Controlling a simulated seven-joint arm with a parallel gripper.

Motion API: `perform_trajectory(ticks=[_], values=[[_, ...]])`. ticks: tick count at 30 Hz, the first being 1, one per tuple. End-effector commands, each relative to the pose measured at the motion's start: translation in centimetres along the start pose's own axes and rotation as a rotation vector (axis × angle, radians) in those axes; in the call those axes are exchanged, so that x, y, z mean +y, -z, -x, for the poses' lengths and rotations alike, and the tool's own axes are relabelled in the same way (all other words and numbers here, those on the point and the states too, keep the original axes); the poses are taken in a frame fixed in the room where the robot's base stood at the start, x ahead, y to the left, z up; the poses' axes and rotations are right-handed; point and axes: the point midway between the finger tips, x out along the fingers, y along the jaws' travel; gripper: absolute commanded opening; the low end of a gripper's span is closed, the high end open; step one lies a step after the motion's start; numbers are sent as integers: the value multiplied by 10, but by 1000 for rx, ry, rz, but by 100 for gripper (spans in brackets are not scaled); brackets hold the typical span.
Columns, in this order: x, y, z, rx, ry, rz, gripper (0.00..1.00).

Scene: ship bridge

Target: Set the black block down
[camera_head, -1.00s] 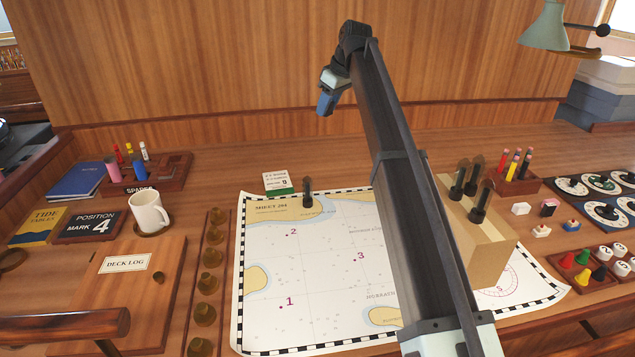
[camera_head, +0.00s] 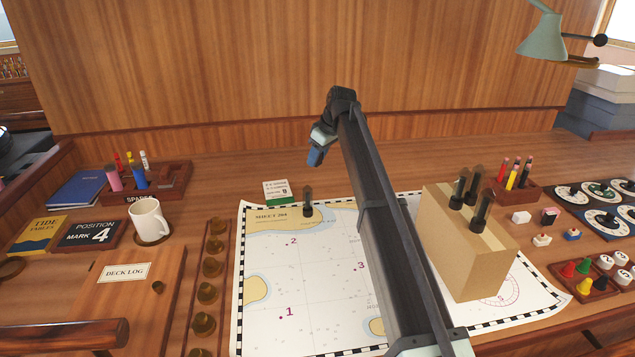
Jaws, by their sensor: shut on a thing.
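My gripper (camera_head: 317,155) is at the far end of my arm, above the back part of the desk, behind the chart and the small green-and-white box. It is small and seen from behind. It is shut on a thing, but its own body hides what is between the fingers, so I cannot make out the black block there. The wooden desk top (camera_head: 375,178) below and around it looks bare. I cannot tell the exact height of the gripper above the desk.
The green-and-white box (camera_head: 277,191) and a dark upright peg (camera_head: 308,201) are near the chart's (camera_head: 300,265) back edge. A cardboard box (camera_head: 465,255) with dark pegs stands right of my arm. A marker rack (camera_head: 170,193) and mug (camera_head: 148,220) are left. A wooden panel rises behind.

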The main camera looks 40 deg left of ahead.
Motion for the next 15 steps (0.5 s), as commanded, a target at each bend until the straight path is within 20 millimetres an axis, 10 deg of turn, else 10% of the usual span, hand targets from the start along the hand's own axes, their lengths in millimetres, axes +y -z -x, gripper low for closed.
perform_trajectory(ticks=[15], values=[[-1,-24,-56,-1,1,0,8]])
